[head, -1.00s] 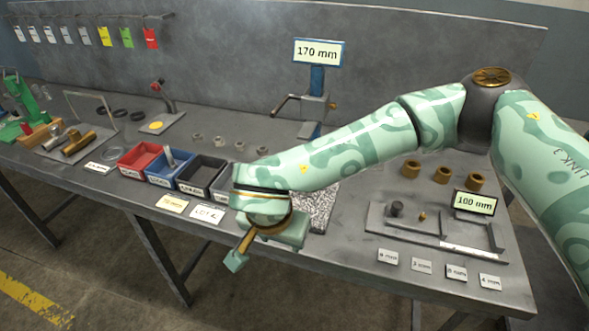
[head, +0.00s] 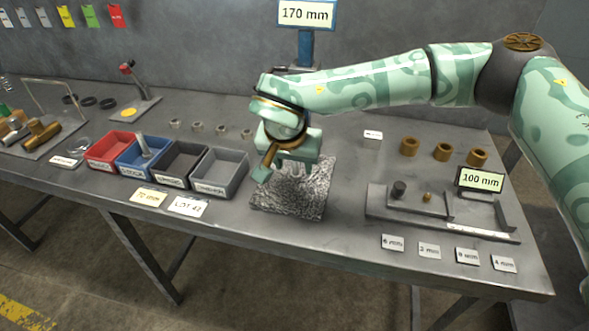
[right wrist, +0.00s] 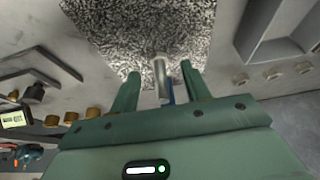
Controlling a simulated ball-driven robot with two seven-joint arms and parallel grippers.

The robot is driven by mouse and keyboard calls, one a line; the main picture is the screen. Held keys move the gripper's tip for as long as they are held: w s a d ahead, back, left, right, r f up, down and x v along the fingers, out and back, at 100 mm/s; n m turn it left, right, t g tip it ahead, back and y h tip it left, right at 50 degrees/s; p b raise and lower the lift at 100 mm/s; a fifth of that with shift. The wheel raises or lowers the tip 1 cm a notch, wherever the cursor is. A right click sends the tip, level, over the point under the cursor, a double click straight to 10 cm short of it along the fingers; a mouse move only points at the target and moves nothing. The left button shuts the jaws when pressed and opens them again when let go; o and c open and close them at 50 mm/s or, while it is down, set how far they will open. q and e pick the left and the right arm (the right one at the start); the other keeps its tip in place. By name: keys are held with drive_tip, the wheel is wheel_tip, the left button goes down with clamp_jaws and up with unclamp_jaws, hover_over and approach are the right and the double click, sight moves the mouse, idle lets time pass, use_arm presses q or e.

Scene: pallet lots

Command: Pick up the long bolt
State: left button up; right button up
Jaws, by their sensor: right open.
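My right gripper (head: 296,169) is open above the speckled granite plate (head: 268,203), pointing down. In the right wrist view its two green fingers (right wrist: 160,70) stand apart, with a long grey metal piece that looks like the long bolt (right wrist: 158,75) between them. The bolt shows against the granite plate (right wrist: 190,22); I see gaps on both sides of it. I cannot tell how far below the fingertips it is. In the head view my gripper and arm hide it. My left gripper is not in view.
A red bin (head: 113,137), a blue bin (head: 127,165) with a bolt-like piece (head: 144,147) in it, a black bin and a grey bin (head: 222,187) stand left of the plate. A grey fixture (head: 376,200) and bronze bushings (head: 442,152) are at right. The 170 mm sign (head: 306,14) stands behind.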

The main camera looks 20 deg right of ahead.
drive_tip(key=shift+b+x, duration=0.3)
drive_tip(key=shift+x, duration=0.95)
drive_tip(key=shift+f, duration=0.2)
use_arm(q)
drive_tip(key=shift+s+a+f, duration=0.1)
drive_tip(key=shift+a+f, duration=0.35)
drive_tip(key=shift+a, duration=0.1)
use_arm(e)
drive_tip(key=shift+r, duration=0.2)
clamp_jaws()
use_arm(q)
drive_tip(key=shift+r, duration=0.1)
use_arm(e)
drive_tip(key=shift+s, duration=0.1)
